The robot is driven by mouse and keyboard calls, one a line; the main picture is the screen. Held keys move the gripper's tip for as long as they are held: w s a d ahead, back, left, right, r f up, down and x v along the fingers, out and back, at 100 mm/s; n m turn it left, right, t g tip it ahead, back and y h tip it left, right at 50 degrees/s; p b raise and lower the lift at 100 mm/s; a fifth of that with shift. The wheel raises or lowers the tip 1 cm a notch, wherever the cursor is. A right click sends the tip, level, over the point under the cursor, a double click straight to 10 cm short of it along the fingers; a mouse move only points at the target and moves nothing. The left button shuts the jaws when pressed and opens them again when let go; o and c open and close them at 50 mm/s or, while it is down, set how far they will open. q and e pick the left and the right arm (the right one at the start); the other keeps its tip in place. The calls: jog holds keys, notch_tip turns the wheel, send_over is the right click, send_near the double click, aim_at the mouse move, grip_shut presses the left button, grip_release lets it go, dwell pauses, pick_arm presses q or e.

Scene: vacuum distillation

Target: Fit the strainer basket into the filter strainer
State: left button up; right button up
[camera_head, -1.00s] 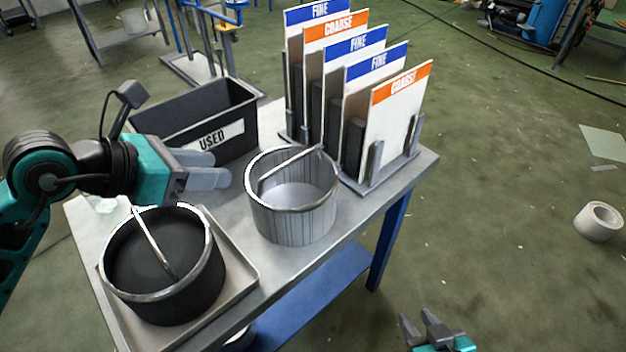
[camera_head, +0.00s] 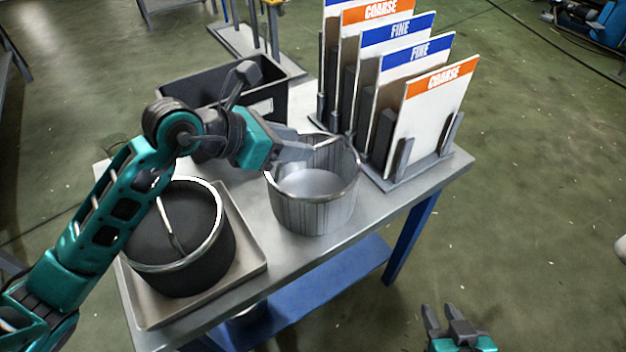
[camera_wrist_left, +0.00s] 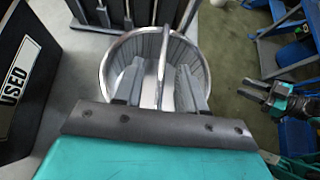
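A light grey basket (camera_head: 315,200) with a pleated wall, bright rim and bar handle stands upright on the table; it also shows in the left wrist view (camera_wrist_left: 195,55). A dark basket (camera_head: 185,255) with a similar rim and handle stands in a shallow tray (camera_head: 257,262) to its left. I cannot pick out the filter strainer. My left gripper (camera_head: 305,150) is at the light basket's rim. In the left wrist view its open fingers (camera_wrist_left: 158,85) lie either side of the handle (camera_wrist_left: 164,50), with gaps showing. My right gripper (camera_head: 445,318) is open and empty, low at the right.
A black bin (camera_head: 275,80) marked USED stands behind my left arm; its label shows in the left wrist view (camera_wrist_left: 18,72). A rack (camera_head: 415,180) of upright FINE and COARSE panels (camera_head: 430,125) stands close behind the light basket. The table front between tray and basket is clear.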

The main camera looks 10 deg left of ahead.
aim_at(313, 176)
pick_arm(q)
jog(key=x, duration=0.5)
jog(key=shift+s+d+f, duration=0.1)
jog(key=shift+s+f, duration=0.1)
jog(key=shift+f, duration=0.1)
grip_shut()
dwell(1.1)
jog(key=shift+r, duration=0.1)
